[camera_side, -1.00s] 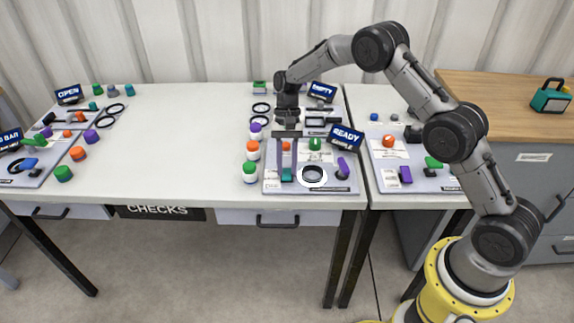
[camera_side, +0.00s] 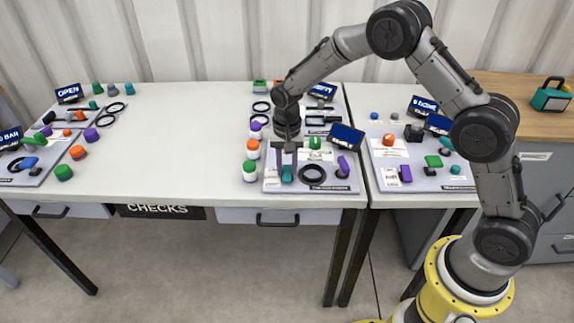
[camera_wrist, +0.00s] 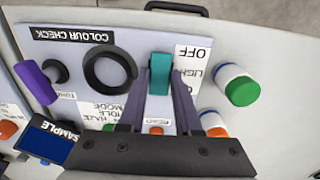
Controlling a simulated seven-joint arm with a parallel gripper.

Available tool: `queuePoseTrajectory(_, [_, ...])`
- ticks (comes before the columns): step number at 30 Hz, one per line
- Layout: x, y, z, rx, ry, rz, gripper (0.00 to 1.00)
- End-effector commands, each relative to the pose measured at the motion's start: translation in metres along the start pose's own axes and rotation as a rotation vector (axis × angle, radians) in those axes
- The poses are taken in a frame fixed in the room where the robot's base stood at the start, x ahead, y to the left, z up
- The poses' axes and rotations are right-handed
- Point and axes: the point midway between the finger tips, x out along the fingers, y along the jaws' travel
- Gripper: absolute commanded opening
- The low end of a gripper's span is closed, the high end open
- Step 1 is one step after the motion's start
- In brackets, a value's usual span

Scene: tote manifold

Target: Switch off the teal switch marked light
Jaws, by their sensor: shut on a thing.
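The teal switch (camera_side: 288,173) is at the front left of the grey panel (camera_side: 272,187) on the white table. In the wrist view the teal switch (camera_wrist: 160,68) sits between my two fingers, its top beside the printed word OFF. A partly hidden label, seemingly LIGHT, lies just right of it. The switch's exact tilt is hard to tell.
A black ring (camera_side: 312,174) and a purple knob (camera_side: 343,167) stand right of the switch. Green-topped (camera_side: 250,172) and orange-topped (camera_side: 253,149) white jars stand close on its left. A blue sign (camera_side: 346,139) stands behind. The table's left middle is clear.

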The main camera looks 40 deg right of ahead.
Motion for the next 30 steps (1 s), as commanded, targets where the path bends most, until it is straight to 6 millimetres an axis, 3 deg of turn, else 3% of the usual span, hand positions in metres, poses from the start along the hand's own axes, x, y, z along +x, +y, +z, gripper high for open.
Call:
queuePoseTrajectory(11, [-0.001,0.0,0.0,0.0,0.026,-0.002,0.0])
queuePoseTrajectory(12, [-0.001,0.0,0.0,0.0,0.026,-0.002,0.36])
queuePoseTrajectory(17, [-0.001,0.0,0.0,0.0,0.025,-0.002,0.62])
queuePoseTrajectory(26, [-0.002,0.0,0.0,0.0,0.024,-0.002,0.62])
queuePoseTrajectory(30, [-0.013,-0.001,0.0,0.0,0.025,-0.003,0.62])
